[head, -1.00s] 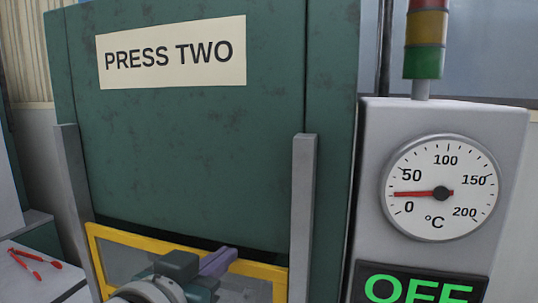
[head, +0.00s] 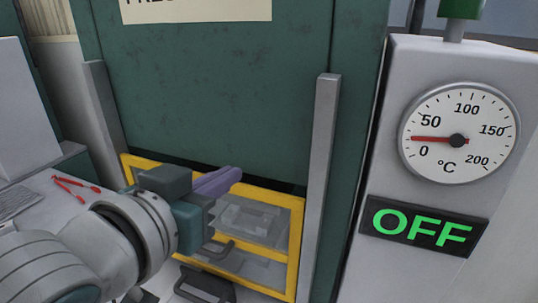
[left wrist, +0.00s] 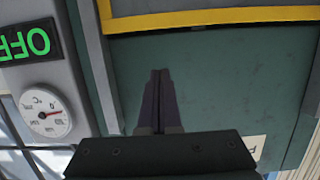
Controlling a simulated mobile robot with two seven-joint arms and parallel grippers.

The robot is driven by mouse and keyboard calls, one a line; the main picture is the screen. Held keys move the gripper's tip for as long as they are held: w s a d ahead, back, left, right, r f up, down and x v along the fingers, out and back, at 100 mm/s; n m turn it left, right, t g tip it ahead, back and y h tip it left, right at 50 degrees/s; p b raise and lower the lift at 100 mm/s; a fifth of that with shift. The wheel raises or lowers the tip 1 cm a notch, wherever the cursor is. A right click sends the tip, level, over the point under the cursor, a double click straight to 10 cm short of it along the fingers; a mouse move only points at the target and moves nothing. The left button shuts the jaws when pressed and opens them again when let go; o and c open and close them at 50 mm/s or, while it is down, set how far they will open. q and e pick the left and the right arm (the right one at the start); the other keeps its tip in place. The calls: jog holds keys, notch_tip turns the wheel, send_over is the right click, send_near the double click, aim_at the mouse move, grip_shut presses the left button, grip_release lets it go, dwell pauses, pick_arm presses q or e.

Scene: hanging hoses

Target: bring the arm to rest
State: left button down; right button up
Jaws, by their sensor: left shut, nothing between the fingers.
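My left arm comes in from the lower left of the head view. Its gripper (head: 222,181) has purple fingers and is in front of the yellow-framed guard (head: 298,240) of the green press (head: 220,80). In the left wrist view the two fingers (left wrist: 160,75) lie together, shut and empty, pointing at the green press face. I cannot tell how close the fingertips are to the guard. My right gripper is in neither view.
Grey posts (head: 325,150) flank the press. A grey cabinet at right carries a temperature dial (head: 459,133) reading low and a green OFF sign (head: 425,227). Red-handled pliers (head: 75,187) lie on the bench (head: 30,225) at left. A dark handle (head: 207,282) shows below the guard.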

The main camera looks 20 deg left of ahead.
pick_arm(q)
jog(key=s+a+f+g, duration=0.1)
jog(key=s+f+g, duration=0.25)
jog(key=s, duration=0.45)
jog(key=s+a+f+m+g+y, duration=0.1)
jog(key=s+f+g, duration=0.1)
jog(key=s+g, duration=0.35)
jog(key=s+a+f+g, duration=0.1)
jog(key=s+f+g, duration=0.2)
jog(key=s, duration=0.6)
notch_tip(320, 180, up, 26)
jog(key=p, duration=2.6)
jog(key=shift+d+r, duration=0.25)
jog(key=shift+s, duration=0.1)
